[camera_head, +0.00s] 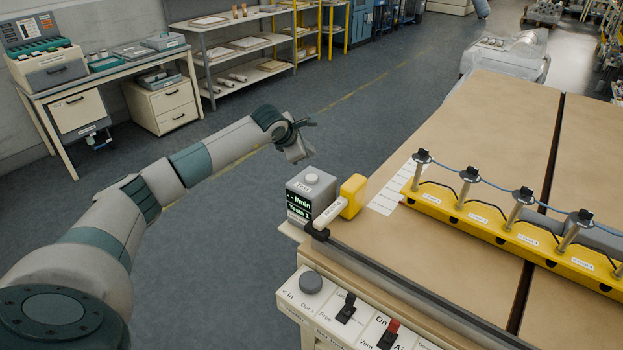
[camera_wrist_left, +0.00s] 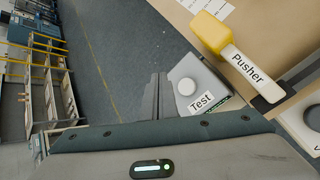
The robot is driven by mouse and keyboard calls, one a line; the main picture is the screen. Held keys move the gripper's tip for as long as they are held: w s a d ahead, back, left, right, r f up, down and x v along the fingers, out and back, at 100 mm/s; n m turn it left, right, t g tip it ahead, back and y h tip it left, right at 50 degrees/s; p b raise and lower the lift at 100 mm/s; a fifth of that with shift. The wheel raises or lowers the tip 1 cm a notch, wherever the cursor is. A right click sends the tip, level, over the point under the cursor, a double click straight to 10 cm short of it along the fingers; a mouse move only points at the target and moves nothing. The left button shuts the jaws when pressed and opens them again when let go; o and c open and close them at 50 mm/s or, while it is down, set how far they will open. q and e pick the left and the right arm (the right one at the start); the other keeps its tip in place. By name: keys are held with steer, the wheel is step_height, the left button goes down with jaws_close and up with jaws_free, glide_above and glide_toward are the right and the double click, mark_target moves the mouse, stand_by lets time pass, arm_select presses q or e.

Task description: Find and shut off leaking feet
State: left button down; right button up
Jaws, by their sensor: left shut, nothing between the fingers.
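Small labels mark the rail, too small to read surely. A grey Test box (camera_head: 312,190) with a round button and a green-lit display showing "l/min" stands at the table's near left corner. The yellow-ended Pusher (camera_head: 352,196) lies beside it, its label clear in the left wrist view (camera_wrist_left: 247,66). My left gripper (camera_head: 298,150) is shut and empty, above and left of the Test box, apart from it. My right gripper is out of view.
A front panel (camera_head: 350,312) has a round In/Out knob (camera_head: 310,282), a black lever (camera_head: 347,306) and a red-tipped switch (camera_head: 390,328). A white label sheet (camera_head: 396,186) lies on the table. Open floor separates the table from the shelves (camera_head: 235,50) and desk.

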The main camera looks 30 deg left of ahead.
arm_select(q)
steer(key=b, duration=0.2)
glide_above(309, 179)
step_height(309, 179, down, 5)
steer(key=shift+r, duration=0.2)
steer(key=shift+f+b, duration=0.55)
steer(key=shift+f, duration=0.3)
steer(key=shift+f, duration=0.1)
stand_by(1.2)
steer(key=shift+f+b, duration=0.3)
steer(key=shift+b, duration=0.4)
steer(key=shift+s+f+b, duration=0.1)
steer(key=shift+f+b, duration=0.45)
steer(key=shift+b, duration=0.05)
stand_by(0.7)
steer(key=shift+r, duration=0.95)
